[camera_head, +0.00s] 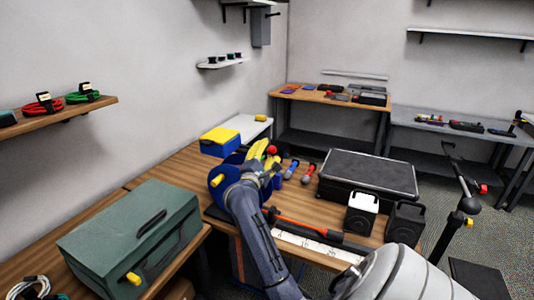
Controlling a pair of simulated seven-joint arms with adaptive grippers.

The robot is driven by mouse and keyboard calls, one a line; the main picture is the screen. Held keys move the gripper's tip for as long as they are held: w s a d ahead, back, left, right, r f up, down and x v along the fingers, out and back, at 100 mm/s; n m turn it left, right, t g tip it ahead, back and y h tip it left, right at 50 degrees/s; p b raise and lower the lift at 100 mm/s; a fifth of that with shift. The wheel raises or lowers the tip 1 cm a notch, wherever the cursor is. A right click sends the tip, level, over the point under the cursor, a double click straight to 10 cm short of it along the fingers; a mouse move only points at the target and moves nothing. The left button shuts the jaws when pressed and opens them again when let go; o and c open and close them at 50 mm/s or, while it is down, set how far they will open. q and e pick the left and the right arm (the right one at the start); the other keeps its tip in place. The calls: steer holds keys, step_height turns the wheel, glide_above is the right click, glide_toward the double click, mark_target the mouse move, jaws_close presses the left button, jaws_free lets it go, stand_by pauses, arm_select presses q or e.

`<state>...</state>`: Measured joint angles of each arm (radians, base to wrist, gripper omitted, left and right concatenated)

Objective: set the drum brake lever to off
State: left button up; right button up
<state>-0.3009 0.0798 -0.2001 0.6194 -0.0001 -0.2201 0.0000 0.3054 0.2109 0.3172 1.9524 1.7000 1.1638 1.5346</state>
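A blue cable drum (231,159) with a yellow hub (217,180) stands on the wooden bench left of centre, largely hidden behind my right arm. A small red knob (272,150) shows just past my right gripper; it may be the end of the brake lever, but the lever's shaft and its position cannot be made out. My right gripper (264,157), with yellow parts around it, is at the drum's right side, close to the knob. Whether it touches the knob or lever, and whether its fingers are apart, cannot be told. My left gripper is not in view.
A green toolbox (135,238) stands at front left. A blue-and-yellow box (220,141) is behind the drum. Screwdriver-like tools (308,174), a black case (367,176) and two small boxes (361,213) lie to the right. A ruler-like strip (315,246) runs along the front edge.

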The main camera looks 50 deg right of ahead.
steer(key=shift+a, duration=0.1)
steer(key=v, duration=1.2)
stand_by(0.4)
